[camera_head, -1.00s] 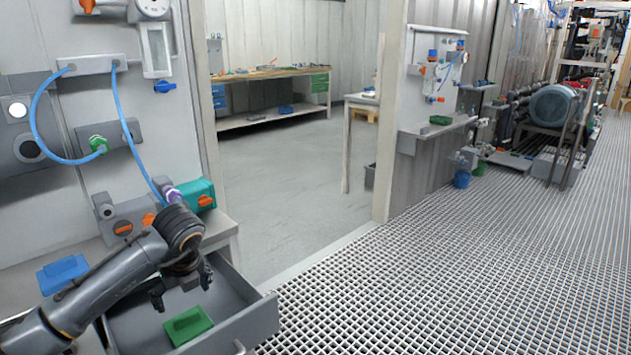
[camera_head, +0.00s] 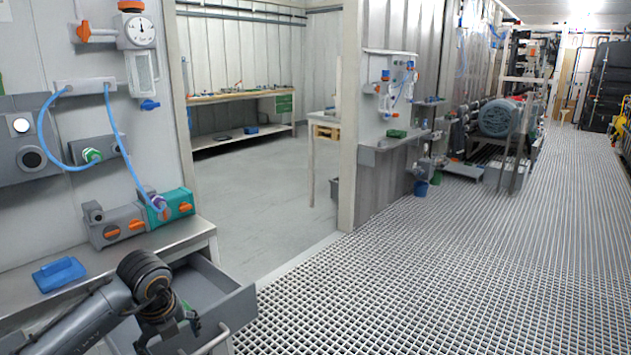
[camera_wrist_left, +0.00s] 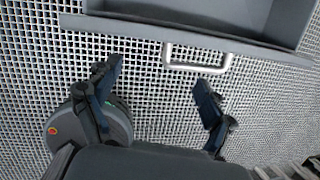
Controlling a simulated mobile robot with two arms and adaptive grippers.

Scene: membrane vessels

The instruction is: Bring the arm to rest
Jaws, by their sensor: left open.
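My left gripper (camera_head: 168,338) is in front of the open drawer (camera_head: 236,304) at the lower left of the head view. Its jaws are apart with nothing between them. In the left wrist view the two fingers of the gripper (camera_wrist_left: 157,75) point toward the drawer's front panel (camera_wrist_left: 265,45) and its metal handle (camera_wrist_left: 198,66), with floor grating visible between them. Whether they touch the drawer cannot be told. The green block seen earlier in the drawer does not show now. My right gripper is not in view.
A blue block (camera_head: 58,273) lies on the bench (camera_head: 25,300) above the drawer. A grey-and-teal unit with orange knobs (camera_head: 137,226) and a blue hose (camera_head: 119,130) stand behind. The grating floor (camera_head: 420,270) to the right is clear.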

